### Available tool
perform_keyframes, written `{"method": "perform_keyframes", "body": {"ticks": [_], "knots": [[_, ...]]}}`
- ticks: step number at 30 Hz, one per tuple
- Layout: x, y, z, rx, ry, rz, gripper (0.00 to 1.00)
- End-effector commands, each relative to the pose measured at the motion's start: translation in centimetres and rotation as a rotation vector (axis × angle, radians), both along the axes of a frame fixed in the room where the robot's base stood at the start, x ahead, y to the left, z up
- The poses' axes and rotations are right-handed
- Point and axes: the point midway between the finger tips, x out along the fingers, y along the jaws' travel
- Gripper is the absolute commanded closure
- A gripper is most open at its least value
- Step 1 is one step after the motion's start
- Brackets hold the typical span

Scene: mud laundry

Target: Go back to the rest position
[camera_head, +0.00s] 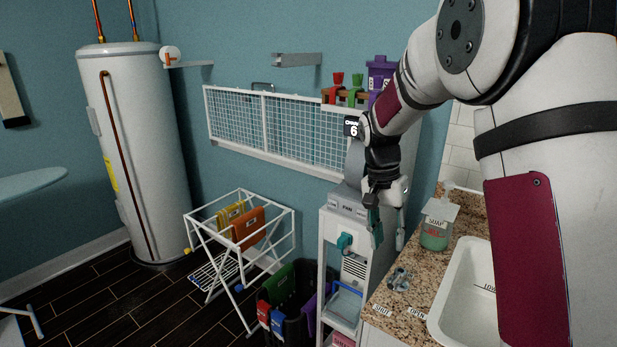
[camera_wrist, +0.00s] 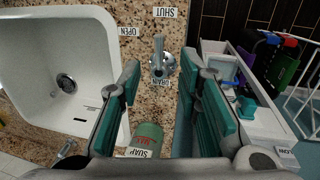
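My gripper (camera_head: 389,238) hangs from my raised arm with its fingers pointing down. It is over the left edge of the granite counter, to the left of the soap bottle (camera_head: 436,232). The two teal-padded fingers are apart, with nothing held between them. In the wrist view my gripper (camera_wrist: 160,68) is also spread. There the grey drain handle (camera_wrist: 161,66) shows on the counter beyond the fingertips. The green soap bottle (camera_wrist: 146,136) shows low between the fingers, and I cannot tell its distance from them there.
A white sink (camera_head: 463,290) is set in the counter (camera_head: 398,308). A narrow white cabinet (camera_head: 329,250) stands left of the counter. Dark bins (camera_head: 290,300) and a white drying rack (camera_head: 240,225) stand on the floor. A wall mesh rack (camera_head: 290,130) is behind. A water heater (camera_head: 140,150) is at left.

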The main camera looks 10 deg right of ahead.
Motion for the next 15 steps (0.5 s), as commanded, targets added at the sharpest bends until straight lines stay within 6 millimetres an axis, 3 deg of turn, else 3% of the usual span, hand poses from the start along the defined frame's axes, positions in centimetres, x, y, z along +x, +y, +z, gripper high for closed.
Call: {"method": "perform_keyframes", "body": {"ticks": [5,15], "knots": [[-2.0,0.7,3.0,0.025,-0.048,0.063,0.69],[-10.5,3.1,10.4,0.080,-0.211,0.314,0.69]]}}
